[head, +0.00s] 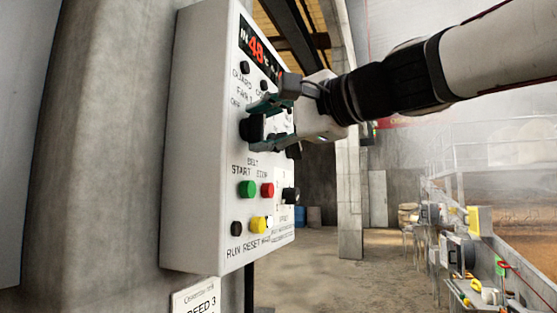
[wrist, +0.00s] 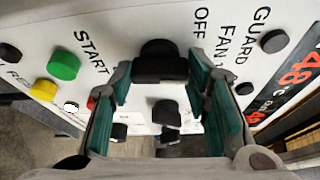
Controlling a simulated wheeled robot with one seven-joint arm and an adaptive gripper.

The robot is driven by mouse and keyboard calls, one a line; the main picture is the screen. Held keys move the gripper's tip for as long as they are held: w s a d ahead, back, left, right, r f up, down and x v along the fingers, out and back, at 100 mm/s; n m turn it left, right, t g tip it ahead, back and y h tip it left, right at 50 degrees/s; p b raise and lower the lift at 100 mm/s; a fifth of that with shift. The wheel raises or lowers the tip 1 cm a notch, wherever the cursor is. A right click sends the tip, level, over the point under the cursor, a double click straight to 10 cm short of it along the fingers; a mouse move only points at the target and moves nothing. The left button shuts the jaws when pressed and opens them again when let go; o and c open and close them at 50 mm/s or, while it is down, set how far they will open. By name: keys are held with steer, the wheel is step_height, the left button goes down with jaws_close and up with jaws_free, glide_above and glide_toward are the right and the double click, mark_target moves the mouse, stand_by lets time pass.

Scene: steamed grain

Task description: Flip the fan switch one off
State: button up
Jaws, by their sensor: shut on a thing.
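The fan one switch is a black knob (head: 251,128) on the light grey control panel (head: 196,140), under the labels "FAN 1" and "OFF". My gripper (head: 262,124) is at the panel face with its green-padded fingers on either side of this knob, shut on it. In the wrist view the knob (wrist: 160,62) sits between the two fingertips (wrist: 161,66). The fingers partly cover the knob's sides, so its exact turn is hard to read. Another black knob (wrist: 166,113) shows beyond it between the fingers.
The panel carries a green button (head: 247,188), a red button (head: 267,190), a yellow button (head: 258,224) and a red number display (head: 259,50). A concrete wall (head: 110,140) stands left of the panel. Open floor (head: 345,265) lies to its right.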

steer(key=n+b, duration=0.2)
steer(key=b, duration=0.2)
steer(key=n+y+b, duration=0.1)
steer(key=n+b, duration=0.1)
steer(key=b, duration=0.3)
steer(key=f+n+t+y+b, duration=0.1)
steer(key=n+b, duration=0.1)
steer(key=b, duration=0.2)
steer(key=n+y+b, duration=0.1)
steer(key=n+b, duration=0.2)
steer(key=b, duration=0.1)
steer(key=shift+r, duration=0.1)
steer(key=shift+r+n+y+b, duration=0.15)
steer(key=shift+n+y+b, duration=0.2)
steer(key=shift+b, duration=0.35)
steer(key=o, duration=1.2)
steer(key=shift+w, duration=0.1)
steer(key=shift+c, duration=0.2)
steer(key=shift+d, duration=0.1)
steer(key=shift+s+d, duration=0.3)
steer(key=shift+s, duration=0.05)
steer(key=v, duration=1.1)
